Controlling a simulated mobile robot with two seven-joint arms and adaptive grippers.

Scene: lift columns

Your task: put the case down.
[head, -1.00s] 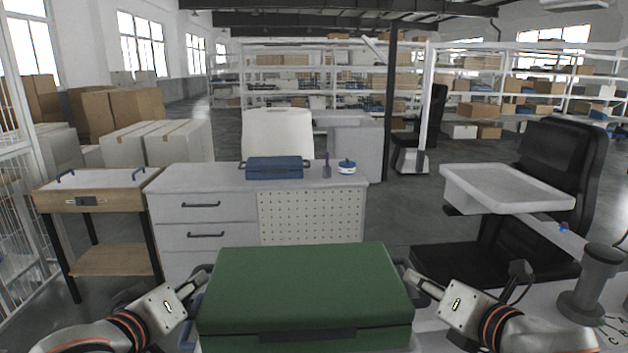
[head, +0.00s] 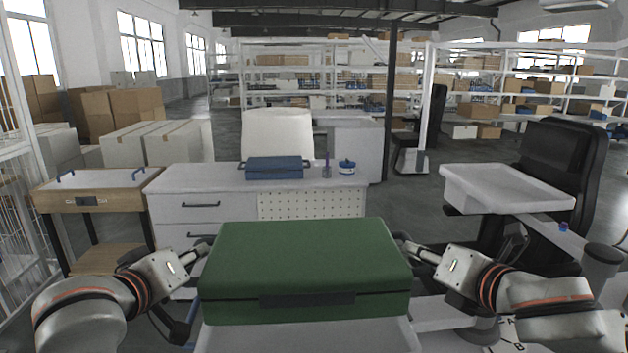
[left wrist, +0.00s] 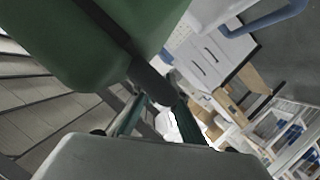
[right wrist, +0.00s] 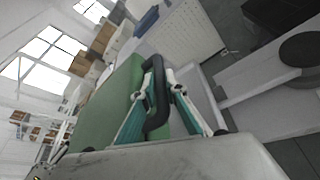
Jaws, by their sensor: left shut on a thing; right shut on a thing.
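The green case (head: 305,262) is in front of me in the head view, lid shut and roughly level. It spans the space between my two grippers. My left gripper (head: 203,250) is shut on the handle at the case's left end; the dark handle shows in the left wrist view (left wrist: 150,82). My right gripper (head: 408,248) is shut on the handle at the right end; this dark loop handle shows in the right wrist view (right wrist: 158,92). A pale flat surface (head: 300,338) shows just below the case. I cannot tell whether the case touches it.
Beyond the case stands a white drawer cabinet (head: 215,182) with a blue toolbox (head: 274,168) and small items on top. A wooden side table (head: 95,190) stands left. A white tray (head: 508,188) and a black chair (head: 565,165) are right. Open floor lies between.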

